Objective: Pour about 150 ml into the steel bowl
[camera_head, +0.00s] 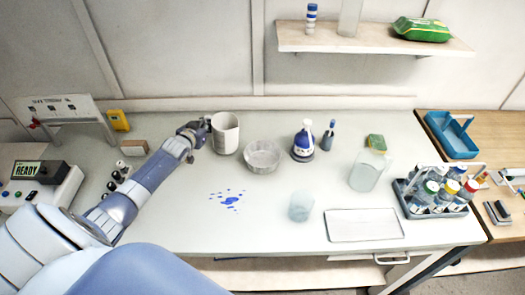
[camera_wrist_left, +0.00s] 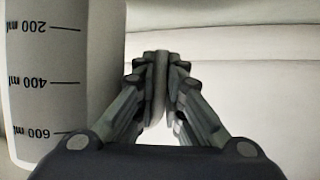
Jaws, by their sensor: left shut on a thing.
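A white measuring jug (camera_head: 226,133) stands upright on the bench, or just above it; I cannot tell which. It also shows in the left wrist view (camera_wrist_left: 50,90), its ml marks upside down. My left gripper (camera_head: 206,126) is at the jug's left side. In the left wrist view my left gripper (camera_wrist_left: 160,85) is shut on a thin upright strip, the jug's handle (camera_wrist_left: 160,70). The steel bowl (camera_head: 263,157) sits on the bench just right of the jug, apart from the gripper. Its inside looks empty. The jug's contents cannot be made out. My right gripper is not in view.
A blue-and-white bottle (camera_head: 303,143) stands right of the bowl. Blue spots (camera_head: 229,199) mark the bench in front. A clear cup (camera_head: 301,207), a clear pitcher (camera_head: 368,171), a white tray (camera_head: 364,225) and a bottle rack (camera_head: 436,195) stand further right. A shelf (camera_head: 374,42) hangs above.

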